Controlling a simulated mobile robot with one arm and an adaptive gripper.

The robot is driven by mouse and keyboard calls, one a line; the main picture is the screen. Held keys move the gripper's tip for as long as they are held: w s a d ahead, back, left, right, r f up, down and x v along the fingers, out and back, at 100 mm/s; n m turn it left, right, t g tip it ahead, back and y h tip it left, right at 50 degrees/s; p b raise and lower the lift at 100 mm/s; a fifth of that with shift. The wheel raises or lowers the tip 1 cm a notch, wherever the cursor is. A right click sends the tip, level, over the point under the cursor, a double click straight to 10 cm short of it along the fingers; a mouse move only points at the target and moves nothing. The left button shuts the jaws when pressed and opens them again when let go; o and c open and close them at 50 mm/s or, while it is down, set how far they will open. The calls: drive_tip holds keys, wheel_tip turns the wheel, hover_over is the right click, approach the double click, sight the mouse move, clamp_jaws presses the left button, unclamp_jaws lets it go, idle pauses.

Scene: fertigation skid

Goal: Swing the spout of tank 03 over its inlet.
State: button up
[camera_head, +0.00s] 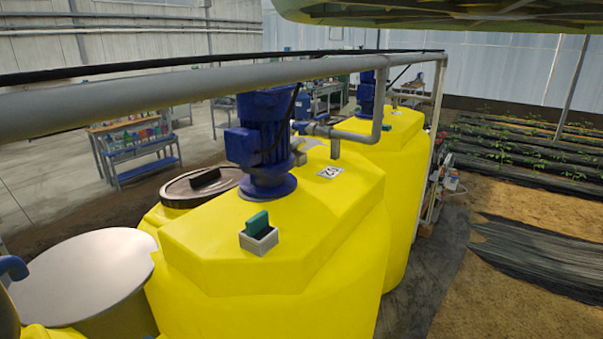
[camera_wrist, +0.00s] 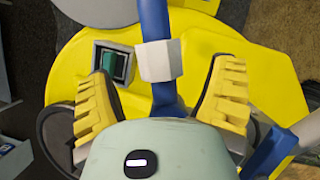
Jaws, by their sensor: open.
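In the wrist view, a blue pipe (camera_wrist: 154,20) with a pale grey sleeve (camera_wrist: 160,61) runs up the picture above a yellow tank top (camera_wrist: 70,62); it looks like the spout. My gripper (camera_wrist: 165,72) is open, its yellow fingers on either side of this pipe. I see no clear grip on it; the lower pipe is hidden behind my gripper's body. A blue curved pipe end (camera_head: 12,267) shows at the left edge of the head view. My gripper is not in the head view. I cannot tell which tank is 03 or pick out its inlet.
A yellow tank (camera_head: 285,260) carries a blue motor (camera_head: 263,135) and a green switch (camera_head: 258,222) in a grey box. Another yellow tank (camera_head: 402,130) stands behind. A grey pipe (camera_head: 190,85) crosses above. A round grey top (camera_head: 80,275) lies at left.

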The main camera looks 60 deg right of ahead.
drive_tip(key=shift+p+x, duration=0.9)
drive_tip(key=shift+x, duration=1.15)
drive_tip(key=shift+a, duration=0.1)
drive_tip(key=c, duration=1.3)
